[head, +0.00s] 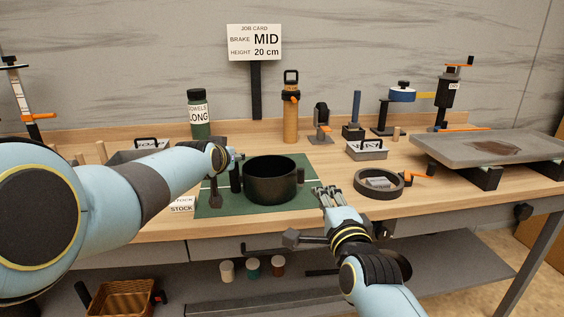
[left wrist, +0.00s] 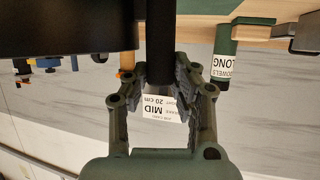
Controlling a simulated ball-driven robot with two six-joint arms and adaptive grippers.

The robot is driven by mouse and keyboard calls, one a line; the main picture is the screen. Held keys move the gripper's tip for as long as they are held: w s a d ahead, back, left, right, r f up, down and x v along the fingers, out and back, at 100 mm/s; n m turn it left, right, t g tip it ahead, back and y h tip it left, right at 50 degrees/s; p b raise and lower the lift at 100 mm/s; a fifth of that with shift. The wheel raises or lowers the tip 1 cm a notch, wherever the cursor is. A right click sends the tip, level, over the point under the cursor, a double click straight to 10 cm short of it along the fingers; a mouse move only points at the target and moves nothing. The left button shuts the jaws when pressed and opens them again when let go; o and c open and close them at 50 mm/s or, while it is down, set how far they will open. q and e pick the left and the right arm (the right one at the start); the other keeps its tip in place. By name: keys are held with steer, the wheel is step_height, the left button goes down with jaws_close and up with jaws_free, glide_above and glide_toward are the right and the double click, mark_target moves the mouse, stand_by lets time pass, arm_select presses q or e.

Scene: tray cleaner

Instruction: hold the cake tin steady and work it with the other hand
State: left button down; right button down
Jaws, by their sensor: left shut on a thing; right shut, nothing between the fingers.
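The black round cake tin (head: 271,182) stands upright on the green mat (head: 222,205), with its open top facing up. A dark upright post, seemingly its left handle (head: 235,180), is beside its left wall; a similar one (head: 300,176) is at its right. My left gripper (head: 236,160) is at the left post. In the left wrist view its fingers are shut around the black post (left wrist: 160,40), with the dark tin wall (left wrist: 60,25) beside it. My right gripper (head: 325,192) is shut and empty, just right of the tin and apart from it.
A dark ring (head: 379,193) lies right of my right gripper. A job card (head: 254,42) reads MID, 20 cm. A green jar (head: 199,128), an orange bottle (head: 290,120) and several tools line the back. A grey slab (head: 498,150) stands raised at the right.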

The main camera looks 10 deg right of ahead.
arm_select(q)
steer(key=c, duration=1)
jaws_free()
steer(key=shift+a, duration=0.1)
